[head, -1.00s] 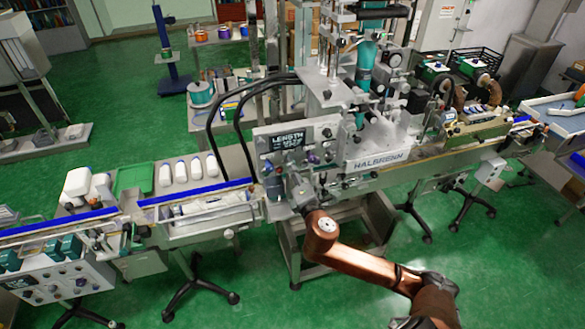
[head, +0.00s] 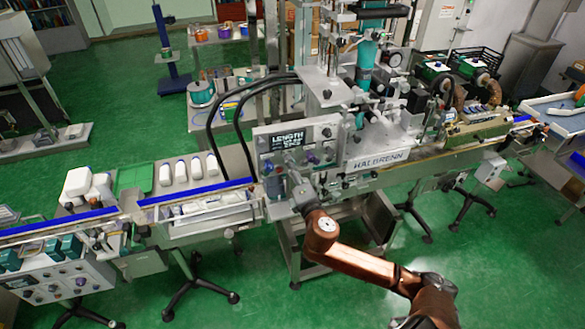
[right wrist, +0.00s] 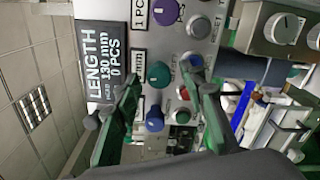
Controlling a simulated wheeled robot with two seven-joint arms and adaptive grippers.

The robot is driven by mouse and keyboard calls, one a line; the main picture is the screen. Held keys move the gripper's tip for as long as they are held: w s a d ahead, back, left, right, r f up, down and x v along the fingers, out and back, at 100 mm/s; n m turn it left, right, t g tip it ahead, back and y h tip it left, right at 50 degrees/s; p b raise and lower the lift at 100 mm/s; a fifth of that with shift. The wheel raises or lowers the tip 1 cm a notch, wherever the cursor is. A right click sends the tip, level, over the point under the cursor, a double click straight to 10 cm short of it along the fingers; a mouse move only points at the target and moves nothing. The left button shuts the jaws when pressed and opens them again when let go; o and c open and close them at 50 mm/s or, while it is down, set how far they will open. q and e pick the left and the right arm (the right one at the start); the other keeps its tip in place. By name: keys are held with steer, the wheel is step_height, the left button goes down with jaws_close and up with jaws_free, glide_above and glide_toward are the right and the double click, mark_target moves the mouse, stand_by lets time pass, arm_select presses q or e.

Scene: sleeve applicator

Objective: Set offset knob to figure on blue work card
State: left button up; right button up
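The control panel (head: 296,147) of the sleeve applicator carries a dark display reading LENGTH, several knobs and buttons. In the right wrist view the panel appears turned sideways; the display (right wrist: 100,62) reads LENGTH, 130 mm and 0 PCS. A teal knob (right wrist: 158,74), a purple knob (right wrist: 168,12) and a blue knob (right wrist: 155,118) show on it. I cannot read which is the offset knob. My right gripper (right wrist: 160,80) is open, its green fingers spread on either side of the teal knob's line of sight; contact is not visible. In the head view my right gripper (head: 299,188) is at the panel's lower front. I cannot make out a blue work card.
A conveyor with blue rails (head: 195,192) runs left of the panel, with white bottles (head: 188,170) behind it. The HALBRENN housing (head: 378,157) stands right of the panel. A grey box with knobs (right wrist: 280,30) sits beside the panel. Green floor is open in front.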

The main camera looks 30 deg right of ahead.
steer(key=shift+s, duration=0.1)
steer(key=v, duration=1.1)
steer(key=shift+s, duration=0.35)
steer(key=shift+f, duration=0.1)
